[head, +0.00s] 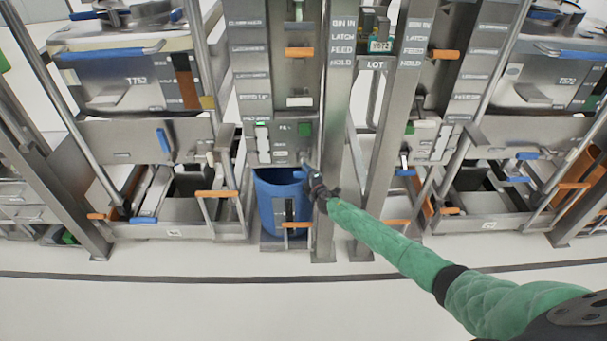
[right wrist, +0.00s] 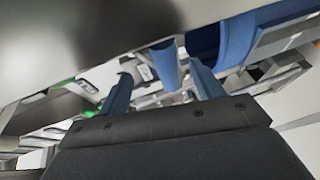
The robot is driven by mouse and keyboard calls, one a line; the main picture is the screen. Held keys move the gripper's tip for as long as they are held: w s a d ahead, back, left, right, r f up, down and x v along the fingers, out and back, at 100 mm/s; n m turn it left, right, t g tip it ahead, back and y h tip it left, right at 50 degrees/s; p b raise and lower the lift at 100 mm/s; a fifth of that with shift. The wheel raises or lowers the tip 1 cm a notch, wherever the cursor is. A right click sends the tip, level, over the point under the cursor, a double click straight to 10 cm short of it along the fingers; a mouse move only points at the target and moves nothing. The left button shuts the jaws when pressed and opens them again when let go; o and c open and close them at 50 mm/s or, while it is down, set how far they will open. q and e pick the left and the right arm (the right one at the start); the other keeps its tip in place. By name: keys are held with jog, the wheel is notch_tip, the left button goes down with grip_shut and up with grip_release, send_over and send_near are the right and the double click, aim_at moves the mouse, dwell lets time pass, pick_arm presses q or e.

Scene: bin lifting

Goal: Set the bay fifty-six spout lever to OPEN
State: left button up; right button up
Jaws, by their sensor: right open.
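My right gripper (head: 309,170) is at the front of the middle bay, just above and right of the blue bin (head: 273,205). In the right wrist view its two fingers (right wrist: 163,88) are apart. A blue rounded piece (right wrist: 165,65), perhaps a lever grip, shows between and beyond the fingertips; I cannot tell whether they touch it. The steel panel (head: 272,152) above the bin carries small green-marked controls. The spout lever and the bay number cannot be made out for certain. My left gripper is not in view.
Upright steel posts (head: 338,115) stand close beside my right gripper. An orange handle (head: 295,224) is low in front of the bin. Similar bays with blue and orange handles stand on both sides. The floor (head: 150,305) in front is clear.

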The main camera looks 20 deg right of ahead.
jog(key=shift+w+f, duration=0.15)
jog(key=shift+w, duration=0.5)
jog(key=shift+w+a, duration=0.1)
jog(key=shift+w, duration=0.2)
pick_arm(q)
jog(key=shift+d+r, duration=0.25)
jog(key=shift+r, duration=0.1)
pick_arm(e)
jog(key=shift+w+f, duration=0.1)
jog(key=shift+w, duration=0.35)
